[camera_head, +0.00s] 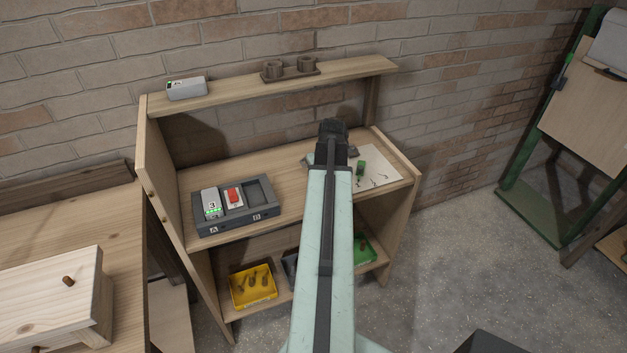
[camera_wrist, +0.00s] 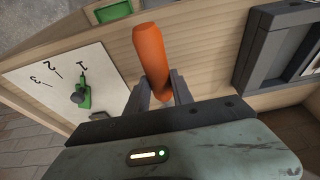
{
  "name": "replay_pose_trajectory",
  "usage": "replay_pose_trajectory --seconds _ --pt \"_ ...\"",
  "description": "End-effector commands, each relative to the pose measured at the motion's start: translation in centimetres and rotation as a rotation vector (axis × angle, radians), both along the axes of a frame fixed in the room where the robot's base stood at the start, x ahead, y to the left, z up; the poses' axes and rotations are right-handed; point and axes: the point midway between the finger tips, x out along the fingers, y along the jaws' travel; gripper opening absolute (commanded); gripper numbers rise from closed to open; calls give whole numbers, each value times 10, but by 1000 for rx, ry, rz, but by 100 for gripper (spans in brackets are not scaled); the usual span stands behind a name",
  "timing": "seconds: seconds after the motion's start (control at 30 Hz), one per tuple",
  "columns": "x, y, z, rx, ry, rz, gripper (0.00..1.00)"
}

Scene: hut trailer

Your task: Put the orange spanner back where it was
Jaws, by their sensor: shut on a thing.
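The orange spanner (camera_wrist: 151,50) shows in the wrist view as a smooth orange shaft or handle. It stands up between the two grey fingers of my gripper (camera_wrist: 158,90), which are shut on it. Its lower end is hidden behind the gripper body. In the head view my gripper (camera_head: 332,130) is at the far end of my arm, over the middle shelf near its right part. The spanner is hidden there by my arm.
A white sheet (camera_head: 388,163) with numbers and a green piece (camera_head: 361,168) lies at the shelf's right. A dark tray (camera_head: 262,192) holds a numbered grey block and a red-topped one at left. Yellow (camera_head: 240,298) and green (camera_head: 372,246) bins stand below. The upper shelf (camera_head: 225,95) is above.

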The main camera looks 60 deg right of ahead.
Motion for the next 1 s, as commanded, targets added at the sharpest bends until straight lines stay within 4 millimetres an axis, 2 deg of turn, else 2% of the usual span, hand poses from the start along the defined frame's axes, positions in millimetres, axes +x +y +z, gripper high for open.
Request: replay_pose_trajectory --seconds 0.03,0.1,0.3,0.4,0.5,0.6,0.83,0.97,1.0 --pt "11 -4 -2 1 0 1 0" --pt "19 -6 -2 0 0 1 0" --pt "24 -6 -2 0 0 0 0" --pt "35 -10 -4 0 0 1 0" --pt "34 -9 -30 -1 0 -1 0" --pt "34 -8 -43 -1 0 -1 0" --pt "33 -9 -38 0 0 -2 0" --pt "33 -9 -42 0 0 -2 0" --pt "33 -9 -43 0 0 -2 31"
